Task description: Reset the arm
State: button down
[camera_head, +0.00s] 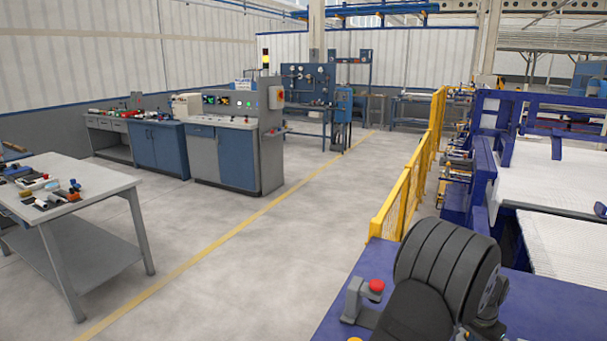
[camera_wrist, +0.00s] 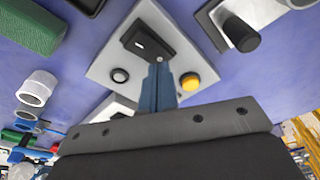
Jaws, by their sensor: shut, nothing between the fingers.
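My gripper (camera_wrist: 159,68) shows in the wrist view as two narrow blue-grey fingers, pressed together with nothing between them. They reach up from a wide grey mount, in front of a pale grey control plate. The plate carries a black square part (camera_wrist: 147,42), a yellow button (camera_wrist: 191,81) and a dark round button (camera_wrist: 120,75). I cannot tell how far the fingertips are from the plate. In the head view, my dark arm (camera_head: 446,262) fills the lower right over the blue-purple table (camera_head: 545,312); the fingers do not show there.
A white pipe piece (camera_wrist: 39,86) and a green block (camera_wrist: 30,24) lie left in the wrist view; a black cylinder (camera_wrist: 239,33) is upper right. In the head view, a red stop button (camera_head: 376,286) stands beside my arm. A yellow fence (camera_head: 411,190) stands behind the table.

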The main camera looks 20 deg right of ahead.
notch_tip(320, 180, up, 10)
jog(key=s+n, duration=0.1)
jog(key=n, duration=0.5)
jog(key=shift+a+f+n, duration=0.15)
jog(key=shift+a+n, duration=0.15)
jog(key=shift+a, duration=0.1)
dwell(0.3)
jog(key=f+m, duration=0.2)
jog(key=f, duration=0.1)
jog(key=f+m, duration=0.2)
jog(key=f, duration=0.1)
jog(key=w+f+m, duration=0.1)
jog(key=f+m, duration=0.1)
jog(key=f, duration=0.1)
jog(key=shift+d+f+m, duration=0.25)
jog(key=shift+d+m, duration=0.05)
jog(key=shift+d, duration=0.1)
jog(key=shift+r, duration=0.15)
